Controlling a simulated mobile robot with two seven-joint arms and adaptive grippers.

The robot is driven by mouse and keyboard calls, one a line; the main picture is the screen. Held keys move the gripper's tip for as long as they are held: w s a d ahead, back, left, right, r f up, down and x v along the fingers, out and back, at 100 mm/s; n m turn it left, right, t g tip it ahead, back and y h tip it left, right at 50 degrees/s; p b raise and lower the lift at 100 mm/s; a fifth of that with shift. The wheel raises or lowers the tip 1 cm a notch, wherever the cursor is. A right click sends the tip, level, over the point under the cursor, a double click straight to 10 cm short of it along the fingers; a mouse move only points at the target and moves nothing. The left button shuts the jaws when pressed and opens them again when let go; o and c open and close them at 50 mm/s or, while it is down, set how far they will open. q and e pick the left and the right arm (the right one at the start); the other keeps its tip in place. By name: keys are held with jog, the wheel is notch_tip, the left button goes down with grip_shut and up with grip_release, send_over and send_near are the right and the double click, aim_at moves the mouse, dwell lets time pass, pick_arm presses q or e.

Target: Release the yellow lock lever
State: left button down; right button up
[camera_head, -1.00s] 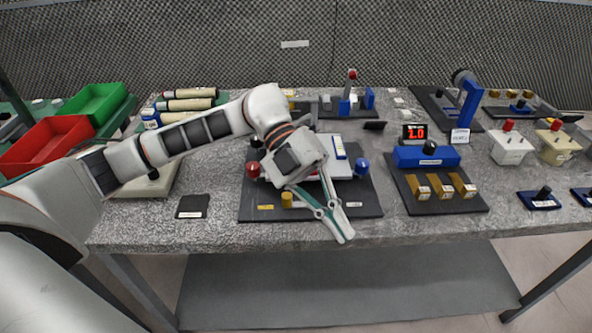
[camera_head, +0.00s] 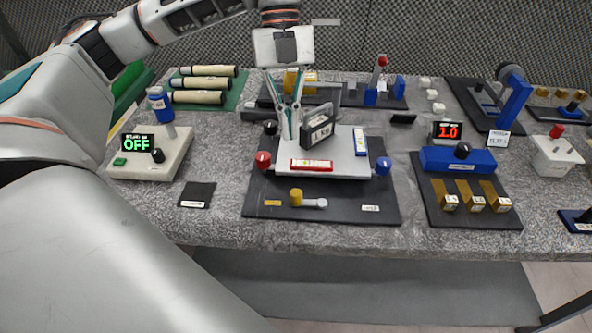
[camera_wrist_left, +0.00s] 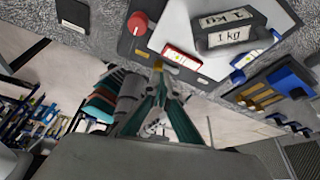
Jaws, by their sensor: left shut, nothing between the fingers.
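The yellow lock lever (camera_head: 296,197) is at the front of a black base board (camera_head: 340,209). Its upright yellow post has a short grey arm pointing right. My left gripper (camera_head: 289,137) is shut and empty, fingers pointing down. In the head view it appears behind the lever, by the left side of the black 1 kg weight (camera_head: 317,129); whether it touches anything is unclear. In the left wrist view a yellow part (camera_wrist_left: 158,64) shows just past the fingertips (camera_wrist_left: 160,72). My right gripper is not in view.
The weight stands on a white plate (camera_head: 346,165) with red and blue level vials. A red knob (camera_head: 263,160) and a blue knob (camera_head: 383,166) flank the plate. A station with a display reading OFF (camera_head: 138,145) is left. The table front is clear.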

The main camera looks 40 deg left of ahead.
aim_at(294, 174)
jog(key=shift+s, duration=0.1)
pick_arm(q)
jog(key=shift+s+d+f, duration=0.1)
jog(key=shift+f, duration=0.25)
jog(key=b+x, duration=0.1)
jog(key=x, duration=0.6)
jog(key=shift+d+f, duration=0.1)
jog(key=shift+f, duration=0.25)
jog(key=shift+x, duration=0.8)
jog(key=shift+d, duration=0.1)
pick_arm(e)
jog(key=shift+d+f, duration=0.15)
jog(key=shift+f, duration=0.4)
